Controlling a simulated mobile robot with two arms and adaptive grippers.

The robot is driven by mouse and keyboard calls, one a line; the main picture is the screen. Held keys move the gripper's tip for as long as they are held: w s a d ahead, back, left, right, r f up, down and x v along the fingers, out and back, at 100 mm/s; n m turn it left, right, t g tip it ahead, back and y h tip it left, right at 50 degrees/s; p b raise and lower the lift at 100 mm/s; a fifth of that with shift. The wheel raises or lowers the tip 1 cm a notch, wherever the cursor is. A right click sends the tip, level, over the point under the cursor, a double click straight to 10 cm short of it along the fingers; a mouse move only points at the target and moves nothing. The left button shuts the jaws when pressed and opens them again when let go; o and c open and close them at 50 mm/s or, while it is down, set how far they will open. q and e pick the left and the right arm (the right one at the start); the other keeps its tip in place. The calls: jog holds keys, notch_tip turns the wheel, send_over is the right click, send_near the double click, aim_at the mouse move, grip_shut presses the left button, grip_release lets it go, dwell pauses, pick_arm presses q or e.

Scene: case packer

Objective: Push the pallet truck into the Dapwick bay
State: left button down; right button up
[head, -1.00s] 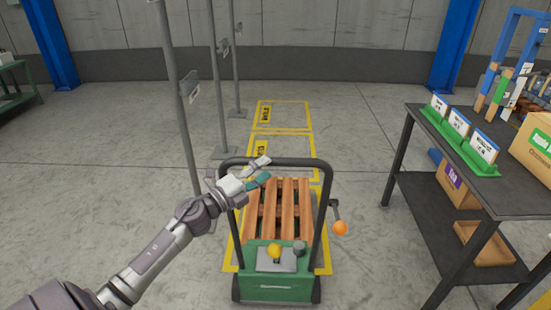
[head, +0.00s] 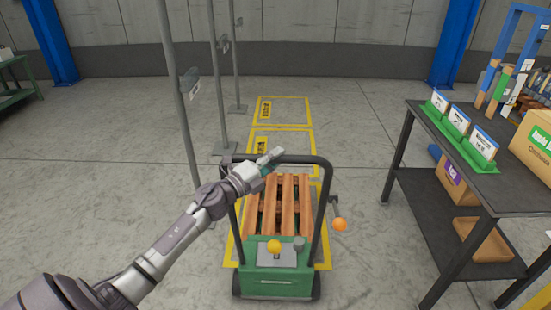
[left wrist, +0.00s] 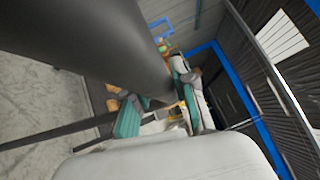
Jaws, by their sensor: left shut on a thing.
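The pallet truck (head: 270,282) has a green body, a dark hoop handle (head: 319,215) and a yellow knob. It carries a wooden pallet (head: 288,200) and stands in the nearest yellow floor outline. Two more yellow-outlined bays lie in line beyond it, a middle one (head: 314,140) and a far one (head: 308,110); their labels are too small to read. My left gripper (head: 268,162) is shut on the handle's top bar, left of its middle. In the left wrist view the dark bar (left wrist: 110,45) passes between the teal fingers (left wrist: 160,115). My right gripper is not in view.
Grey posts with signs (head: 188,85) stand along the left side of the bays. A dark table (head: 455,165) with cards in a green holder (head: 470,148) and boxes is at the right. An orange ball on a lever (head: 340,224) sits right of the truck. The floor ahead is clear.

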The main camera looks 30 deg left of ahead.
pick_arm(q)
jog(key=w, duration=0.1)
jog(key=w+a, duration=0.1)
jog(key=w+a+b, duration=0.1)
jog(key=w, duration=0.1)
jog(key=shift+f, duration=0.35)
jog(key=c, duration=1.2)
grip_release()
jog(key=shift+s, duration=0.15)
jog(key=shift+c, duration=0.2)
jog(key=o, duration=0.3)
jog(key=shift+s+d+r, duration=0.1)
jog(key=shift+s+r, duration=0.35)
jog(key=shift+s, duration=0.1)
jog(key=v, duration=1.1)
jog(key=shift+s+f, duration=0.25)
jog(key=shift+s, duration=0.05)
jog(key=shift+f, duration=0.1)
